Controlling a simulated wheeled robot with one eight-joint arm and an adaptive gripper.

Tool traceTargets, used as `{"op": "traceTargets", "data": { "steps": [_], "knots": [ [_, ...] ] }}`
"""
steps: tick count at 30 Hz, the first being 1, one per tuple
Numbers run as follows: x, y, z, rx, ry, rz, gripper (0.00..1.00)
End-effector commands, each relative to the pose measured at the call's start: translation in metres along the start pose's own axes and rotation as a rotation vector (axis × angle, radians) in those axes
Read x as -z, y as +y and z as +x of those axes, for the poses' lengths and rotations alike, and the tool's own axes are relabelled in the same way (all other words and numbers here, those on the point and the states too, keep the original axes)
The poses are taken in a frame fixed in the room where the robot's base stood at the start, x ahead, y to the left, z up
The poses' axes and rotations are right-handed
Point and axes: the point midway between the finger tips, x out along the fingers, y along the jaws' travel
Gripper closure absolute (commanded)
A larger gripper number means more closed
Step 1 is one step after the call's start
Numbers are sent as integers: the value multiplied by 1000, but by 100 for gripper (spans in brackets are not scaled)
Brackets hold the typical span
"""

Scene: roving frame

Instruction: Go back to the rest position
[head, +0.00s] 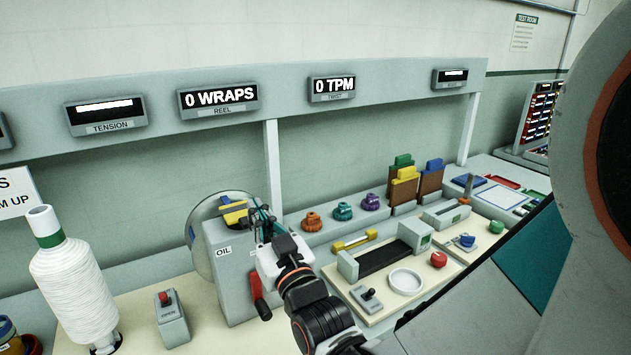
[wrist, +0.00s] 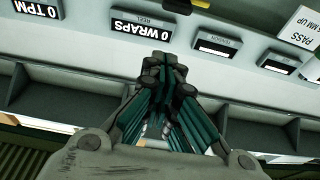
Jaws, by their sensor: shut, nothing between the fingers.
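My gripper (head: 262,218) is in front of the grey machine marked OIL (head: 228,268) in the head view, at the end of my raised arm. Its dark and teal fingers overlap the machine's upper right edge in the picture; I cannot tell if they touch it. In the wrist view my gripper (wrist: 163,62) has its fingers together, with nothing held between them. That view looks past the fingers to the display rail, which appears upside down.
A white thread cone (head: 72,285) stands at left, beside a grey box with a red switch (head: 170,318). A red handle (head: 260,297) sticks out from the machine. Colored knobs (head: 343,211) line the shelf. A white round dish (head: 405,281) sits on the right panel.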

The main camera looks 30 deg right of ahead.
Motion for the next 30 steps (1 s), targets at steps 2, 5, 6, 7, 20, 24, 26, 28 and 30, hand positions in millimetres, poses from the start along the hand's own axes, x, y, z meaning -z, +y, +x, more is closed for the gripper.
{"op": "traceTargets", "data": {
  "steps": [2, 5, 6, 7, 20, 24, 26, 28, 30],
  "knots": [
    [-2, 0, -20, 0, 0, 0, 100],
    [-4, 0, -38, 0, 0, 0, 100],
    [-5, 0, -44, 0, 0, 0, 100],
    [-5, 0, -48, 0, 0, 0, 100],
    [-32, -1, -56, 4, -167, 0, 100],
    [-58, -1, -54, 7, -364, 0, 100],
    [-66, -1, -58, 8, -449, 0, 100],
    [-74, -1, -65, 8, -549, 0, 100],
    [-80, -1, -76, 8, -649, 0, 100]
  ]
}}
